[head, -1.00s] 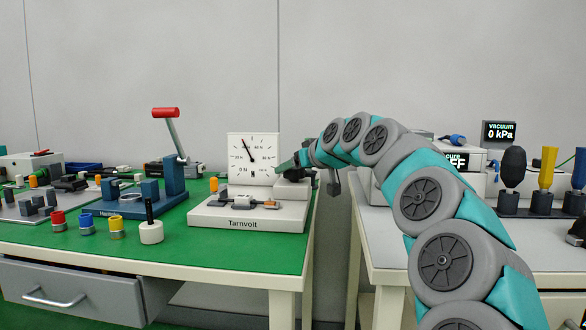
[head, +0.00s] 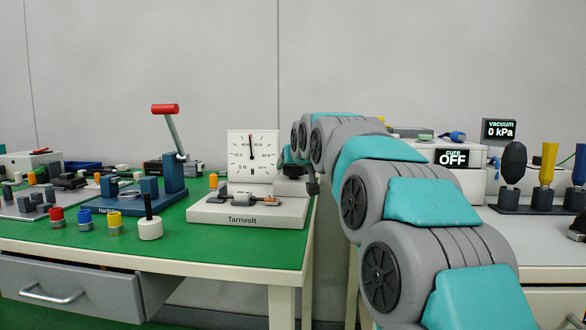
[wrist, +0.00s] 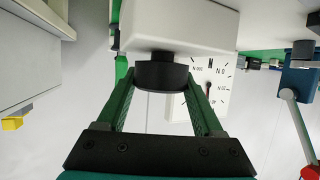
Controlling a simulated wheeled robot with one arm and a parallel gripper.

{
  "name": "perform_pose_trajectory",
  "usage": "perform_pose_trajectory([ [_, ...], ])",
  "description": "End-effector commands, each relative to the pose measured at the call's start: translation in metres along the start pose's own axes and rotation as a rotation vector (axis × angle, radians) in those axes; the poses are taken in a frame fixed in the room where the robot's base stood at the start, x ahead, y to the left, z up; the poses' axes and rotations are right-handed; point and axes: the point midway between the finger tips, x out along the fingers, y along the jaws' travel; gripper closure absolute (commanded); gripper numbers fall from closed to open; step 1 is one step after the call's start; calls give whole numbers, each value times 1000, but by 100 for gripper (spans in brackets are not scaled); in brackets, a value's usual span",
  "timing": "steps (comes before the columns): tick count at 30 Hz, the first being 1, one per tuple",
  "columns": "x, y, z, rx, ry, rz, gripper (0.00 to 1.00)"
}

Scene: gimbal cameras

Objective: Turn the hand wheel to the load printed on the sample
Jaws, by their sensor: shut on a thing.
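The Tarnvolt tester (head: 245,213) is a white stand on the green bench. Its round-scaled white dial (head: 265,170) has a black needle pointing almost straight up; the small numbers are hard to read. A small grey sample with an orange end (head: 242,197) lies across the base; its print is too small to read. The black hand wheel (head: 294,170) is at the tester's right side. In the wrist view my gripper (wrist: 162,80) is shut on the hand wheel (wrist: 161,74), one green finger on each side. In the head view my arm mostly hides the gripper.
A blue press with a red-handled lever (head: 173,180) stands left of the tester. Red, blue and yellow capped pieces and a white weight (head: 151,229) stand in front of it. Right of a gap, another bench holds a cure box (head: 453,158) and several coloured tools.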

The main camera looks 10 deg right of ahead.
Motion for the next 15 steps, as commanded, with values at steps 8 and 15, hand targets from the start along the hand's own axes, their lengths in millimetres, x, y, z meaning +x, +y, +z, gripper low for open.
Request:
perform_pose_trajectory([
  [8, 1, 2, 1, 73, 3, 199, 87],
  [15, 0, 2, -1, 149, 3, 375, 87],
])
